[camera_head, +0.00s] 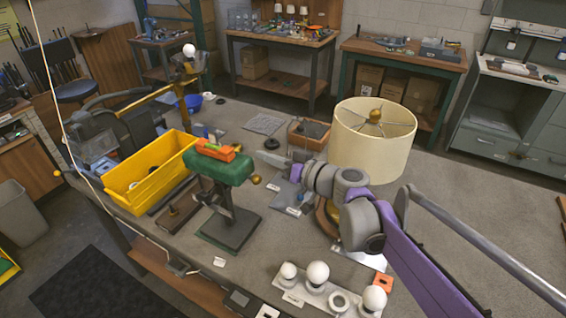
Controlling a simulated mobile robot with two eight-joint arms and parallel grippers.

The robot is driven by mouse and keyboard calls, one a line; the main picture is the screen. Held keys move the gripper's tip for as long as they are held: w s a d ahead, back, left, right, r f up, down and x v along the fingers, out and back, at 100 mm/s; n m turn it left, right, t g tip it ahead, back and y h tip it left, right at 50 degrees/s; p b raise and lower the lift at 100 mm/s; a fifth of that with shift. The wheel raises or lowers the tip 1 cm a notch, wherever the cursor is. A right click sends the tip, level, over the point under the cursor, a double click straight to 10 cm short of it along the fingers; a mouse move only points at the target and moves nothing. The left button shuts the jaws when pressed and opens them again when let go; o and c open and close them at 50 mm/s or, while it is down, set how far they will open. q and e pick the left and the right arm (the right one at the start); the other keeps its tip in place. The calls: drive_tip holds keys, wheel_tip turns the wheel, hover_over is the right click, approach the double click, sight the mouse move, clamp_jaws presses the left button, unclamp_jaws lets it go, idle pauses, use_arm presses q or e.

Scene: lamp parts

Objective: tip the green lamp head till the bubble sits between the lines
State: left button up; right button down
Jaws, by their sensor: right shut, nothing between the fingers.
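The green lamp head (227,170) sits on a dark post above a flat dark base (229,229), near the middle left of the bench. An orange level (215,151) lies on top of the head. Its bubble and lines are too small to read. A brass knob (256,179) sticks out at the head's right end. My right gripper (264,157) reaches in from the right, shut and empty, just right of the head and near the knob. I cannot tell whether it touches the head. My left gripper is not in view.
A yellow bin (150,172) stands left of the lamp. A cream lampshade (372,140) stands behind my right arm. A plate of white bulbs (318,274) lies in front. A shallow wooden tray (308,134) lies behind. The bench (480,215) is clear at the right.

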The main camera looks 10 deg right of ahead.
sight(250, 170)
drive_tip(key=shift+s+a+f, duration=0.1)
drive_tip(key=shift+a+f, duration=0.2)
drive_tip(key=shift+f, duration=0.35)
drive_tip(key=shift+s+a+f, duration=0.1)
drive_tip(key=shift+a+f, duration=0.2)
drive_tip(key=shift+f, duration=0.3)
drive_tip(key=shift+s+f, duration=0.35)
drive_tip(key=shift+s, duration=0.1)
drive_tip(key=shift+f, duration=0.1)
drive_tip(key=shift+s+d+f, duration=0.2)
drive_tip(key=shift+s+f, duration=0.1)
drive_tip(key=shift+f, duration=0.4)
drive_tip(key=shift+r, duration=0.15)
